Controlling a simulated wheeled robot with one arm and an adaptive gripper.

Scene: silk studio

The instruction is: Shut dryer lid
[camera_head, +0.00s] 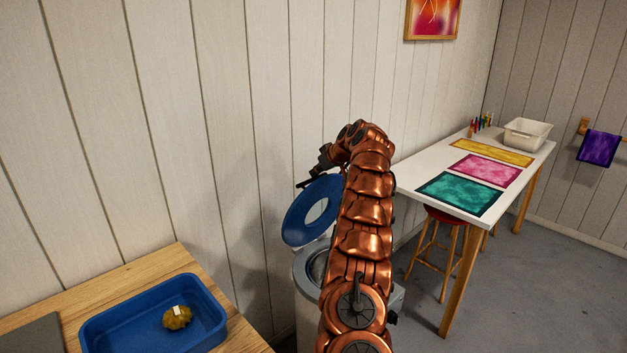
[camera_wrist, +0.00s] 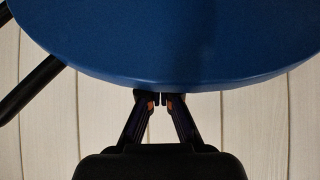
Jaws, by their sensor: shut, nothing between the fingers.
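The dryer lid (camera_head: 297,222) is a round blue disc with a pale centre, raised and tilted open above the grey dryer (camera_head: 305,268). My arm hides much of the dryer's right side. My gripper (camera_head: 306,184) is at the lid's upper edge in the head view. In the wrist view the blue lid (camera_wrist: 180,45) fills the top, and my gripper (camera_wrist: 160,98) is shut and empty, its fingertips right at the lid's rim. I cannot tell whether they touch it.
A wooden table (camera_head: 172,262) at the left holds a blue tray (camera_head: 105,318) with a yellow-brown bundle (camera_head: 177,317). A white table (camera_head: 415,172) with coloured silks stands at the right, a red stool (camera_head: 440,215) under it. The plank wall (camera_head: 225,120) is close behind the lid.

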